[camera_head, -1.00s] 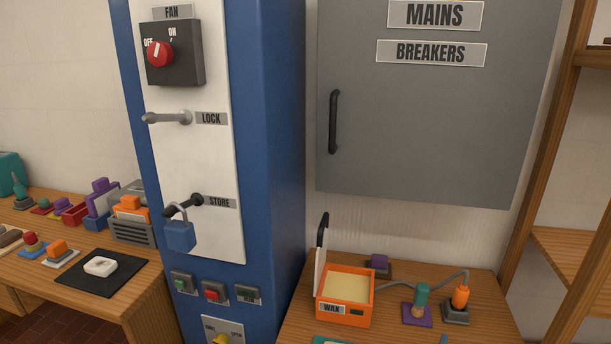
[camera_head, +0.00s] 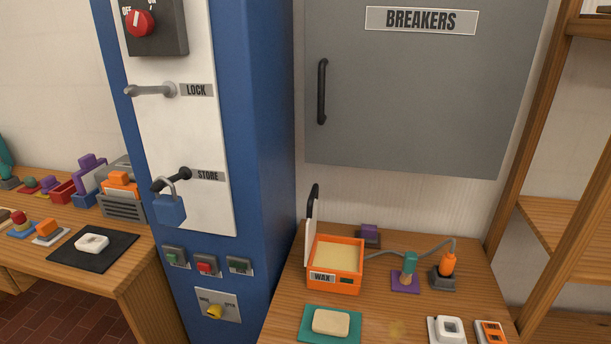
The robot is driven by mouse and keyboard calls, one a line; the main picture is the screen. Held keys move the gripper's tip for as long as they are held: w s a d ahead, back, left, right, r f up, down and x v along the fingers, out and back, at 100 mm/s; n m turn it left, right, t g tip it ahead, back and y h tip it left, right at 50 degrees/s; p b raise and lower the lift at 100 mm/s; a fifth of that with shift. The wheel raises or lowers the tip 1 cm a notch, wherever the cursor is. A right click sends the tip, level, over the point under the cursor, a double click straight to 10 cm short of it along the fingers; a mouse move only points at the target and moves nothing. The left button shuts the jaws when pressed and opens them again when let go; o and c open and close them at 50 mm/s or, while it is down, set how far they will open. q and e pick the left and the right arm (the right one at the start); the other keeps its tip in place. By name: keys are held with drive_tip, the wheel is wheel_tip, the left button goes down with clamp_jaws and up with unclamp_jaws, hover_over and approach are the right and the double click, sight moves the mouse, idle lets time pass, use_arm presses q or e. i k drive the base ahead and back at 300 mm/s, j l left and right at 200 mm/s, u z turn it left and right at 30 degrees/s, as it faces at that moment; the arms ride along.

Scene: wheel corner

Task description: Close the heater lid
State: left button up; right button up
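The heater is an orange box (camera_head: 335,281) labelled WAX on the right wooden table, filled with pale yellow wax (camera_head: 337,253). Its white lid (camera_head: 310,241) stands upright, open, along the box's left side, close to the blue column. A black handle (camera_head: 314,203) sticks up from the lid. Neither of my grippers shows in the head view.
A grey breaker cabinet (camera_head: 415,100) hangs above the table's back. The blue column (camera_head: 272,150) stands left of the heater. A teal mat (camera_head: 313,333) with a cream block lies in front. A cable runs to an orange plug (camera_head: 447,264) at right.

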sight(312, 204)
drive_tip(key=i+u, duration=0.4)
drive_tip(key=i+l+u, duration=0.25)
drive_tip(key=i+u, duration=0.15)
